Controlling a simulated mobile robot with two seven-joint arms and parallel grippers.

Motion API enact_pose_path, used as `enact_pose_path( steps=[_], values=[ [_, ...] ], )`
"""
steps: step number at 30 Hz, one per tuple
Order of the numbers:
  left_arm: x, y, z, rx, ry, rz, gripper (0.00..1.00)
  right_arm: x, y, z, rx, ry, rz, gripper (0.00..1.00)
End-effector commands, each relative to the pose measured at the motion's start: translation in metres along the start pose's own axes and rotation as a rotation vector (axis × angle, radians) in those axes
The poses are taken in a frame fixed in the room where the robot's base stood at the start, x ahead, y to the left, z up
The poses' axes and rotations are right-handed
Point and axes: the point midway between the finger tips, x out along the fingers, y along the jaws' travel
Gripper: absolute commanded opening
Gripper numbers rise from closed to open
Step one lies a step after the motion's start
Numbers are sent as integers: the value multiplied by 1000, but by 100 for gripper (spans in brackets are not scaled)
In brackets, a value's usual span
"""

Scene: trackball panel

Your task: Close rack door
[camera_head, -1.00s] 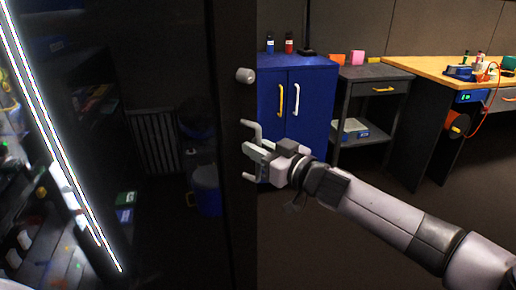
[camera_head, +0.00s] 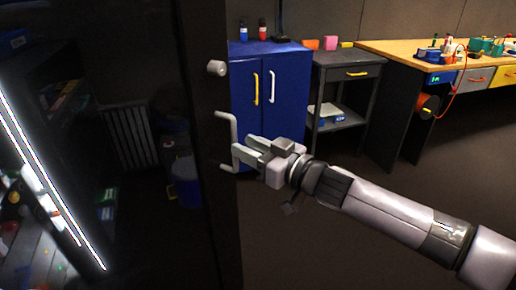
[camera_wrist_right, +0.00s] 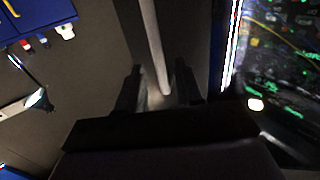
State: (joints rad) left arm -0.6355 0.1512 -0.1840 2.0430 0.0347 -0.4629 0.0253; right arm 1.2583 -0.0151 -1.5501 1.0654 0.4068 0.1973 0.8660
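The rack door (camera_head: 222,215) is a dark, see-through panel with a black frame. It stands open, its free edge near the left-centre of the head view. A grey bar handle (camera_head: 234,128) is on this edge, below a round grey knob (camera_head: 216,68). My right gripper (camera_head: 241,152) is at the lower part of the handle. In the right wrist view the handle (camera_wrist_right: 153,45) runs between the two spread fingers (camera_wrist_right: 160,85), with gaps showing on both sides. The rack (camera_head: 35,195), with a bright light strip, is at the left. My left gripper is out of view.
A blue cabinet (camera_head: 290,110) stands behind the door's edge. A dark side table (camera_head: 345,95) and a wooden-topped workbench (camera_head: 420,55) are to its right. The floor (camera_head: 330,240) in front of them is clear.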

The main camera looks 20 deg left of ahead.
Motion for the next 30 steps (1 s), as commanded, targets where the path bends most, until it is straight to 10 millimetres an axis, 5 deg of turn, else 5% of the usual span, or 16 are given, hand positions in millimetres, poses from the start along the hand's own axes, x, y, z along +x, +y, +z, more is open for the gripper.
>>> enact_pose_path(
  steps=[7, 18, 23, 30],
  values=[
    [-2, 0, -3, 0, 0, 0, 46, -19, 0, 0, 2, -1, 0, 35],
    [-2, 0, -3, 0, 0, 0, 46, -22, 0, 1, 1, -1, 0, 35],
    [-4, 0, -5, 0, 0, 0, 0, -23, -4, 2, 15, 5, 1, 35],
    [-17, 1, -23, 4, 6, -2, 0, -32, -30, 10, 126, 59, 41, 35]
  ],
)
